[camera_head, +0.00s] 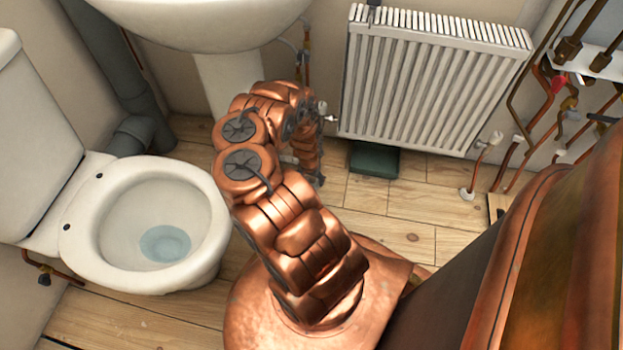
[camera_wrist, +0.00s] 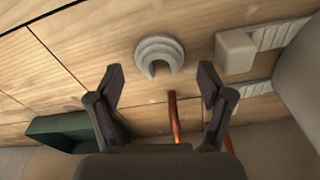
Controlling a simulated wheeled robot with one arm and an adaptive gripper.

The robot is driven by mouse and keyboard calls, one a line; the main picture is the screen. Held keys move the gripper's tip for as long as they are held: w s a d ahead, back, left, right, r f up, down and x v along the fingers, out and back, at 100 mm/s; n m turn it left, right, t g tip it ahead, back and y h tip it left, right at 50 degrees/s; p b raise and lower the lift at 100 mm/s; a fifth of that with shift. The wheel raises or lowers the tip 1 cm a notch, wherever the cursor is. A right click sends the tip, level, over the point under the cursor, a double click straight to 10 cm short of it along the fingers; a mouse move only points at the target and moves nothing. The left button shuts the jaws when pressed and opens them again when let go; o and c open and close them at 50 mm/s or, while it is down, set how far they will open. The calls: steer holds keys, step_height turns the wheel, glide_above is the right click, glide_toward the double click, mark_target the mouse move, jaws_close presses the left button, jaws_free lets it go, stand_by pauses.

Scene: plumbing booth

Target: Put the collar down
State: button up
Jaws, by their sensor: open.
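The collar (camera_wrist: 158,55), a pale grey stepped ring with a U-shaped gap, shows in the wrist view. It appears to lie flat on the wooden floor (camera_wrist: 85,45), with its gap facing my gripper. My gripper (camera_wrist: 161,78) is open and empty, one finger to each side in the picture. The collar is just beyond the fingertips, and neither finger seems to touch it. In the head view my copper-coloured arm reaches down between the toilet and the radiator. The gripper is mostly hidden there, and I cannot make out the collar.
A dark green box (camera_head: 374,160) stands below the radiator (camera_head: 430,80); it also shows in the wrist view (camera_wrist: 65,128). A pale block (camera_wrist: 236,50) is right of the collar. A copper pipe (camera_wrist: 173,115) shows between the fingers. The toilet (camera_head: 150,225) is left, the basin (camera_head: 200,20) behind.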

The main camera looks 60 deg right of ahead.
step_height(320, 180, up, 10)
steer(key=a+p, duration=0.1)
steer(key=p, duration=0.6)
steer(key=shift+f, duration=0.25)
steer(key=shift+s, duration=0.1)
